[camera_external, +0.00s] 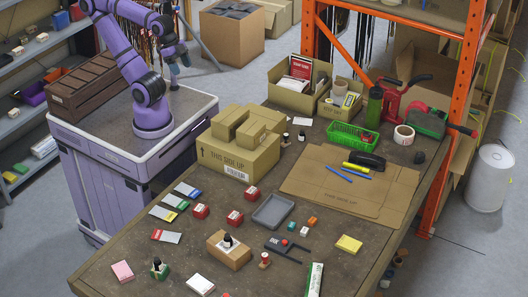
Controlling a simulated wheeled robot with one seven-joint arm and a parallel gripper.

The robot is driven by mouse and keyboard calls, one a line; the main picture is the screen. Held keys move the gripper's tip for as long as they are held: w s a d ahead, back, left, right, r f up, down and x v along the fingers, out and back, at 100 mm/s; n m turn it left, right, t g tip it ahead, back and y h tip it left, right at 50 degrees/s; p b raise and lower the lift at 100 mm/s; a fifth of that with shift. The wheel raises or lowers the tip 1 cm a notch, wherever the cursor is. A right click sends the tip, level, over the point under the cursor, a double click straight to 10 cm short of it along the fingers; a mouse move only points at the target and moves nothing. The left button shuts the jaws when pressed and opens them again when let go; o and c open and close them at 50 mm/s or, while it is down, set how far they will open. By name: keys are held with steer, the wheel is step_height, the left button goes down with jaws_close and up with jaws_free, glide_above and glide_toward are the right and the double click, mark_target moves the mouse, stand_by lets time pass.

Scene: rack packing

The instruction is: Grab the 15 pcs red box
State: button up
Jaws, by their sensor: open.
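Three small red boxes with white labels stand on the brown workbench (120,278): a left one (200,211), a middle one (235,217) and a right one (251,193). Their label print is too small to read, so I cannot tell which is the 15 pcs red box. My gripper (179,66) is open, raised above my purple base behind the workbench, and far from the red boxes. No object shows between its fingers.
Flat colored packets (187,190) lie left of the red boxes. A grey tray (273,211) lies to their right. Stacked cartons (238,158) stand behind them. A carton with a dark bottle (229,250) stands in front. A green basket (352,137) and flat cardboard (330,206) are farther right.

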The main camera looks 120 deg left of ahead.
steer(key=o, duration=0.4)
steer(key=shift+w, duration=0.1)
steer(key=g, duration=0.5)
glide_above(235, 215)
step_height(235, 215, down, 38)
steer(key=f, duration=0.1)
steer(key=shift+d+f, duration=0.1)
steer(key=shift+f, duration=5.45)
